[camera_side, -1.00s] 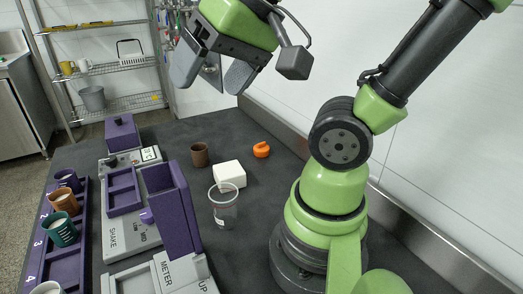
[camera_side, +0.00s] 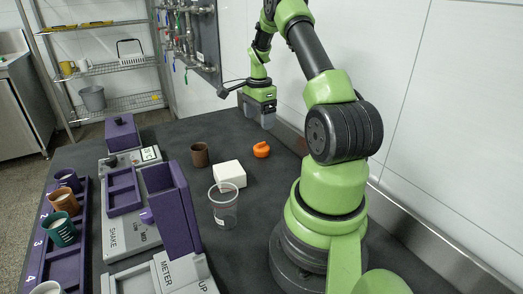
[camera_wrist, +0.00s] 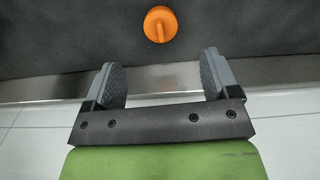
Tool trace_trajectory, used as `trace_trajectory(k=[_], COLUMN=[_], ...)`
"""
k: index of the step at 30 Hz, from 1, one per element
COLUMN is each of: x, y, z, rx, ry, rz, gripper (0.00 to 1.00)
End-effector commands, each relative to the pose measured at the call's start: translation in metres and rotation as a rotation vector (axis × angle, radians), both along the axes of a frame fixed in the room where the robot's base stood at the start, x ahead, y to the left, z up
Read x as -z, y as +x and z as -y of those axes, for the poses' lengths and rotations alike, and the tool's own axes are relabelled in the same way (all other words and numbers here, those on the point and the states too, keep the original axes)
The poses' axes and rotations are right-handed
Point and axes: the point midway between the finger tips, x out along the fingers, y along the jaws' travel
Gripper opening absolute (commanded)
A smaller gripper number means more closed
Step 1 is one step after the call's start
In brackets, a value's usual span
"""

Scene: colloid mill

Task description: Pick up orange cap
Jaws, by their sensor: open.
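The orange cap (camera_side: 261,150) lies on the dark table near its back edge, right of a white block. In the wrist view the orange cap (camera_wrist: 160,25) is at the top centre, beyond the fingertips and roughly in line with the gap between them. My gripper (camera_side: 258,118) is above the table by the back wall, a little above and beside the cap in the side view. In the wrist view my gripper (camera_wrist: 163,75) has its two fingers wide apart with nothing between them.
A white block (camera_side: 229,174), a brown cup (camera_side: 200,155) and a clear plastic cup (camera_side: 224,206) stand left of the cap. Purple-topped machines (camera_side: 172,215) and a purple rack (camera_side: 67,262) of cups are further left. The wall ledge (camera_side: 290,137) runs close behind the cap.

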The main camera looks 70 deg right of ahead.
Motion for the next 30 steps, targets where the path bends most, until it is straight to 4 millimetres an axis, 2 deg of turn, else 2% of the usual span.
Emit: trace_trajectory(k=[7, 14, 21, 24, 30], x=[0.037, 0.057, 0.093, 0.101, 0.104], y=[-0.004, -0.002, 0.001, 0.001, 0.001], z=[0.002, 0.001, -0.001, -0.001, 0.000], rx=[0.021, 0.019, 0.017, 0.018, 0.017], ry=[0.008, 0.007, 0.007, 0.006, 0.003], rz=[-0.008, -0.006, -0.005, -0.003, -0.002], gripper=[0.81, 0.81, 0.81, 0.81, 0.81])
